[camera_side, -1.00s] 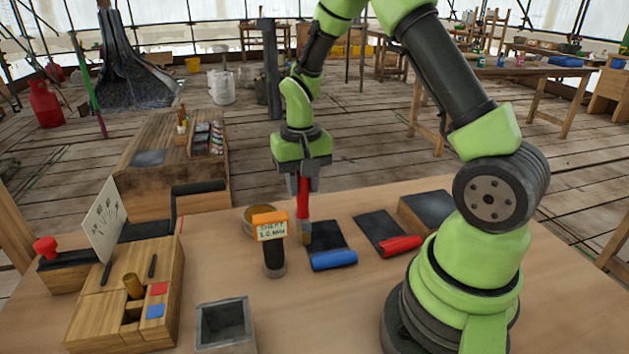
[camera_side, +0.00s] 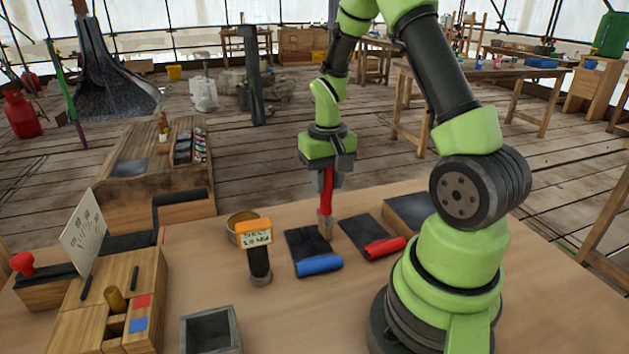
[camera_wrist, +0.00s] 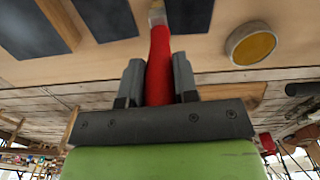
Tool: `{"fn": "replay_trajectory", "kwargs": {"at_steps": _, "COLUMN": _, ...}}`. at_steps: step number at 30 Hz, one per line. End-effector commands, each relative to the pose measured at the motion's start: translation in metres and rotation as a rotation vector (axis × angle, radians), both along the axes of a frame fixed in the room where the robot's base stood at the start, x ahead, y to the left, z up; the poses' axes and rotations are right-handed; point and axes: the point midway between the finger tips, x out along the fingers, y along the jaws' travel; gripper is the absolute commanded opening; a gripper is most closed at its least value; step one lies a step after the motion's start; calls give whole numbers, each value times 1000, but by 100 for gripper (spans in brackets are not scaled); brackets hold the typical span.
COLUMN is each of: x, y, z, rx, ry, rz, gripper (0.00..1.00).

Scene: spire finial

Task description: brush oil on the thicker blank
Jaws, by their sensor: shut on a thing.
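My gripper (camera_side: 327,178) is shut on the red handle of a brush (camera_side: 326,200), which hangs tip down. It also shows in the wrist view (camera_wrist: 159,65). The brush tip is near the gap between two dark flat blanks; I cannot tell whether it touches anything. The left blank (camera_side: 303,242) has a blue cylinder (camera_side: 319,265) at its front edge. The right blank (camera_side: 362,233) has a red cylinder (camera_side: 385,247) at its front edge. I cannot tell which blank is thicker. A round dish (camera_wrist: 251,46) with amber contents stands left of the blanks in the side view.
A gauge with an orange top and a small display (camera_side: 258,250) stands left of the blue cylinder. A wooden block with a dark top (camera_side: 409,212) is at the right. A grey open box (camera_side: 209,331) and a wooden slotted stand (camera_side: 115,305) are at the front left.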

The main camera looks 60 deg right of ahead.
Motion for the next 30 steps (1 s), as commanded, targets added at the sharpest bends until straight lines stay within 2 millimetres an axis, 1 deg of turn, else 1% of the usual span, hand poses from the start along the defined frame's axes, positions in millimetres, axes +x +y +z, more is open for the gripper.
{"fn": "replay_trajectory", "kwargs": {"at_steps": 3, "x": 10, "y": -7, "z": 0, "rx": -2, "ry": -2, "rz": 3, "gripper": 4}}
{"fn": "replay_trajectory", "kwargs": {"at_steps": 29, "x": 67, "y": 49, "z": 0, "rx": -1, "ry": -2, "rz": 6, "gripper": 4}}
{"fn": "replay_trajectory", "kwargs": {"at_steps": 30, "x": 68, "y": 49, "z": 2, "rx": -3, "ry": -3, "rz": 3, "gripper": 4}}
